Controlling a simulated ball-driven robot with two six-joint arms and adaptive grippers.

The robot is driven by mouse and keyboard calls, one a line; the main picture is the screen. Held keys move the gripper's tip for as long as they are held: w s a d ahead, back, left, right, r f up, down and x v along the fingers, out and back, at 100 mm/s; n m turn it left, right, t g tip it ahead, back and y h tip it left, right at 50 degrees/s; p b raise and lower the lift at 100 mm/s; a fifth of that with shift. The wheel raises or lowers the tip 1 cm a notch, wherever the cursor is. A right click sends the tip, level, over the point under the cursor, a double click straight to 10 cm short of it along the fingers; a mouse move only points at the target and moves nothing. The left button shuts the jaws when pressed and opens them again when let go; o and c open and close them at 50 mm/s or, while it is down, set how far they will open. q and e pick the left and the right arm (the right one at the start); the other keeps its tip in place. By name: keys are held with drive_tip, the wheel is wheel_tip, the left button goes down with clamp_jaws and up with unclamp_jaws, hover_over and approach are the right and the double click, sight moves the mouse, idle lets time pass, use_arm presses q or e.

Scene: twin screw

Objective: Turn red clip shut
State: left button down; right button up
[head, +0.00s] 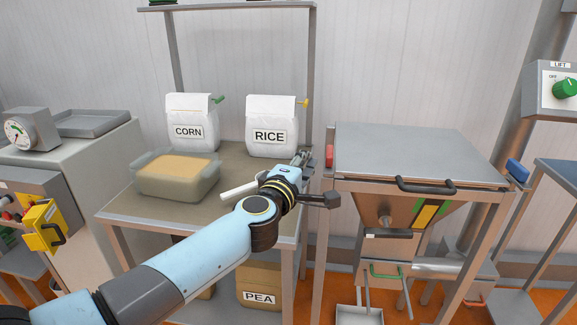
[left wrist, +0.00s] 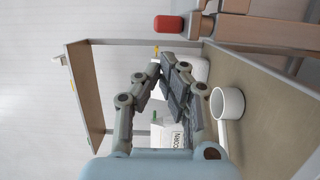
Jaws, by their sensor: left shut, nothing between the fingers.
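The red clip (head: 329,156) is a small upright red block on the left side of the metal hopper stand, at its top left corner. It also shows at the top of the left wrist view as a red rounded handle (left wrist: 168,24) on a grey mount. My left gripper (head: 302,155) is just left of the clip in the head view, apart from it. In the left wrist view its dark fingers (left wrist: 166,72) are shut and empty, below the clip in the picture. My right gripper is not in view.
A RICE bag (head: 271,127) with a yellow clip and a CORN bag (head: 191,124) with a green clip stand on the table. A clear tub (head: 177,176) and white scoop (head: 240,190) are in front. The hopper lid (head: 415,155) has a black handle.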

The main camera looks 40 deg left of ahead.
use_arm(q)
drive_tip(key=shift+w+d, duration=0.3)
drive_tip(key=shift+d, duration=0.25)
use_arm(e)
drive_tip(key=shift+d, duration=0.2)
use_arm(q)
drive_tip(key=shift+d+n+y, duration=0.25)
drive_tip(key=shift+n+y, duration=0.15)
drive_tip(key=shift+y, duration=0.2)
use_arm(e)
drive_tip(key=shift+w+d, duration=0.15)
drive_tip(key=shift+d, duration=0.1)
use_arm(q)
drive_tip(key=shift+d+n+g+y, duration=0.35)
drive_tip(key=shift+n+g+y, duration=0.35)
drive_tip(key=shift+y, duration=0.3)
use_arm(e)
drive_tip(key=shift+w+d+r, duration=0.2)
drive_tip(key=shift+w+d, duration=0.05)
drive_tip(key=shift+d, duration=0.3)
